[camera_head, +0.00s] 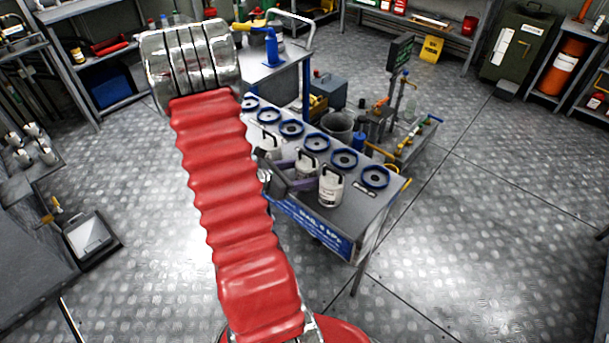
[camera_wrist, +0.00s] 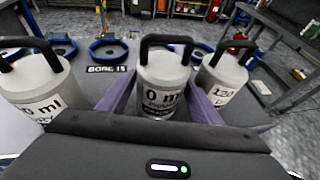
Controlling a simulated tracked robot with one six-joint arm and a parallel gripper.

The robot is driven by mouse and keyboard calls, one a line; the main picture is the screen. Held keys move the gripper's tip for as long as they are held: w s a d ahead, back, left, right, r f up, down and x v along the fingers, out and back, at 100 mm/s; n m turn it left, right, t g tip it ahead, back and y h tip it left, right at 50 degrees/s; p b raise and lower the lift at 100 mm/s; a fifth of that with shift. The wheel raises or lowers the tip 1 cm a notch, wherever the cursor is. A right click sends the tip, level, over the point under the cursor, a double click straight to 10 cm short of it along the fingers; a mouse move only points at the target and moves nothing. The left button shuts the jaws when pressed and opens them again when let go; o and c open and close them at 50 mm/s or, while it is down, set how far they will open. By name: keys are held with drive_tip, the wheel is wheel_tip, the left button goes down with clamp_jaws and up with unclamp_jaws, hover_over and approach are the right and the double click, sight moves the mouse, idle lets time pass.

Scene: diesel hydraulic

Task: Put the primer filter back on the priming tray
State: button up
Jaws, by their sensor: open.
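White canisters with black handles stand in a row on a grey bench (camera_head: 345,215) in the head view. I cannot tell which is the primer filter, and no part is clearly marked as the priming tray. My gripper (camera_head: 297,175) is open at bench height, its purple fingers on either side of the middle canister (camera_head: 307,163). In the wrist view this canister (camera_wrist: 163,72) stands upright between the fingers, its label partly reading "0 ml". A left canister (camera_wrist: 38,90) and a right canister (camera_wrist: 222,80), marked "120", flank the fingers closely. I cannot tell whether the fingers touch any canister.
Several blue rings (camera_head: 344,159) lie along the bench's far side, behind the canisters. A plate reading "BORE 15" (camera_wrist: 107,69) lies near one ring. A grey bucket (camera_head: 338,126) stands behind the rings. The right floor is clear.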

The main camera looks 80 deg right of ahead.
drive_tip(key=v, duration=1.1)
drive_tip(key=shift+a, duration=0.25)
drive_tip(key=shift+w, duration=0.1)
idle(0.4)
drive_tip(key=shift+r, duration=0.1)
drive_tip(key=w+a+r+m+t+y, duration=0.3)
drive_tip(key=a+r, duration=0.3)
drive_tip(key=a, duration=0.8)
drive_tip(key=w+a+r+m+t+y, duration=0.3)
drive_tip(key=w+a+r+t, duration=0.2)
drive_tip(key=a, duration=0.8)
drive_tip(key=w+a+r+m+t+y, duration=0.4)
drive_tip(key=a+r+t, duration=0.2)
drive_tip(key=a, duration=0.8)
drive_tip(key=shift+a+r, duration=0.3)
drive_tip(key=shift+r, duration=0.4)
